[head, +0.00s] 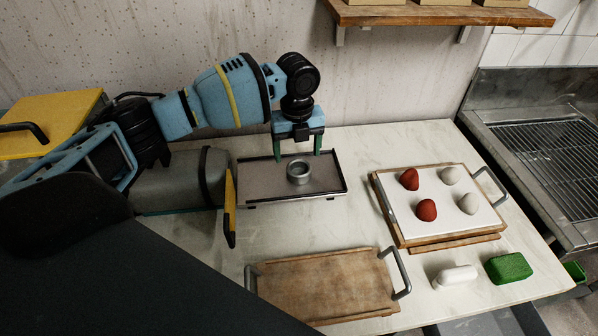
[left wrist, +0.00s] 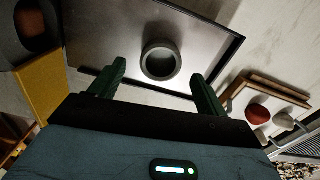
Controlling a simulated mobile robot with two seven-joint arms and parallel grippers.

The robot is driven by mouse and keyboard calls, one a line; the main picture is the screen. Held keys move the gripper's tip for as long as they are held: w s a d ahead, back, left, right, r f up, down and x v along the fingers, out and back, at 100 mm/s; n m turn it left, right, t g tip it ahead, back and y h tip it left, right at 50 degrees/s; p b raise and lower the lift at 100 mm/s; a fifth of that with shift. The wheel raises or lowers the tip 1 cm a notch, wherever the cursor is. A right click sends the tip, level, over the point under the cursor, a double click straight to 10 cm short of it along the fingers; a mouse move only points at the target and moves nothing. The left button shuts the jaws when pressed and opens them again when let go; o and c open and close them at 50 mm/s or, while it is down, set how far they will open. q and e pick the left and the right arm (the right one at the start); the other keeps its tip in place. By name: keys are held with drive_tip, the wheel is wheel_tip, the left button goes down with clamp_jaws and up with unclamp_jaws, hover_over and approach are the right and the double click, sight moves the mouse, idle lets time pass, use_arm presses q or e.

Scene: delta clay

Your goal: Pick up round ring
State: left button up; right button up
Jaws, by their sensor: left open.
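The round ring (head: 299,172) is grey and lies flat on a dark shallow tray (head: 258,184) at the back of the counter. My left gripper (head: 298,158) is open and points down over the tray, its green fingers to either side of the ring in the head view and seemingly just behind it. In the left wrist view the ring (left wrist: 160,62) shows ahead of the gap between the open fingers (left wrist: 157,88), with nothing held. The exact height of the fingertips over the tray is hard to tell. My right gripper is out of view.
A white-topped wooden tray (head: 440,207) holds red and pale clay lumps at right. An empty wooden tray (head: 325,285) lies in front. A white roll (head: 455,277) and green block (head: 508,268) lie front right.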

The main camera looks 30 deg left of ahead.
sight(299, 165)
use_arm(q)
drive_tip(key=f, duration=0.5)
drive_tip(key=shift+s+d, duration=0.1)
drive_tip(key=shift+d, duration=0.2)
drive_tip(key=c, duration=1.2)
